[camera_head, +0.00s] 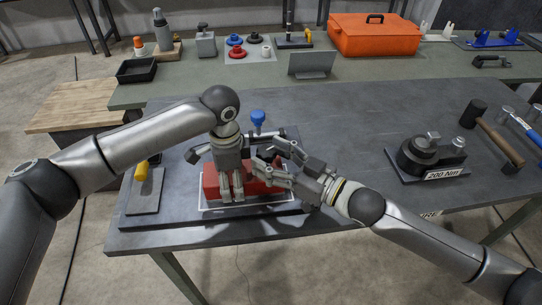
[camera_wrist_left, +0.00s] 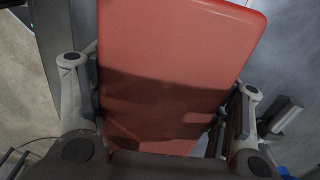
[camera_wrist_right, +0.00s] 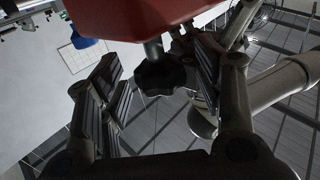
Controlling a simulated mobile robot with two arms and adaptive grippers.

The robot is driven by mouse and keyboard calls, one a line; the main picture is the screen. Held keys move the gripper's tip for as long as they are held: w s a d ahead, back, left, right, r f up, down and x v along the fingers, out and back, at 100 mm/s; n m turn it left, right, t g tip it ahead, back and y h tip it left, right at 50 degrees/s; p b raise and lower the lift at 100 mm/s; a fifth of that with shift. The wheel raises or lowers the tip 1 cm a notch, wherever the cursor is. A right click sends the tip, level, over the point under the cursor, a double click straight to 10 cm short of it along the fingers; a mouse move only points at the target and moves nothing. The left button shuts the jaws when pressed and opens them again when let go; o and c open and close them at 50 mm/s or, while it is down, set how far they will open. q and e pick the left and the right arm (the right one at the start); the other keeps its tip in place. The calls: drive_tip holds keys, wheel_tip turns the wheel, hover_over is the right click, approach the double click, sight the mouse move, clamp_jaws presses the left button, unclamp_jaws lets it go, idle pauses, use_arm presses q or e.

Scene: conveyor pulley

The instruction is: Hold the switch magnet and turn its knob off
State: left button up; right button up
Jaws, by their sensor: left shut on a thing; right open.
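The switch magnet is a red block (camera_head: 209,184) on a pale plate at the table's front left. My left gripper (camera_head: 232,192) comes down over it and is shut on it. In the left wrist view the red body (camera_wrist_left: 180,75) fills the space between the two fingers (camera_wrist_left: 160,120). The black lobed knob (camera_wrist_right: 160,76) sits on a short shaft below the red body in the right wrist view. My right gripper (camera_wrist_right: 152,80) is open, with its ribbed fingers on either side of the knob; contact is unclear.
A blue knob (camera_head: 258,118) stands just behind the magnet. A black 200 Nm device (camera_head: 430,155) and a hammer (camera_head: 490,130) are at right. The middle of the table is clear.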

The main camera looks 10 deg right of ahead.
drive_tip(key=shift+w+a, duration=0.1)
drive_tip(key=shift+w, duration=0.05)
drive_tip(key=c, duration=1)
use_arm(q)
drive_tip(key=shift+d+r, duration=0.1)
use_arm(e)
drive_tip(key=shift+a+r+n+g+y, duration=0.1)
drive_tip(key=shift+a+n+g+y, duration=0.15)
drive_tip(key=shift+n+g+y, duration=0.15)
drive_tip(key=shift+g, duration=0.3)
drive_tip(key=shift+w+d+r+n+g+y, duration=0.1)
drive_tip(key=shift+w+n+g+y, duration=0.05)
drive_tip(key=shift+n+g+y, duration=0.7)
drive_tip(key=shift+w+d+n+g+y, duration=0.1)
drive_tip(key=shift+n+g+y, duration=0.45)
drive_tip(key=shift+n+g, duration=0.45)
drive_tip(key=shift+w+d+n+g+y, duration=0.1)
drive_tip(key=shift+n+g+y, duration=0.4)
drive_tip(key=shift+g, duration=0.65)
drive_tip(key=shift+d+n+g, duration=0.1)
drive_tip(key=shift+n+g, duration=0.35)
drive_tip(key=shift+g, duration=0.25)
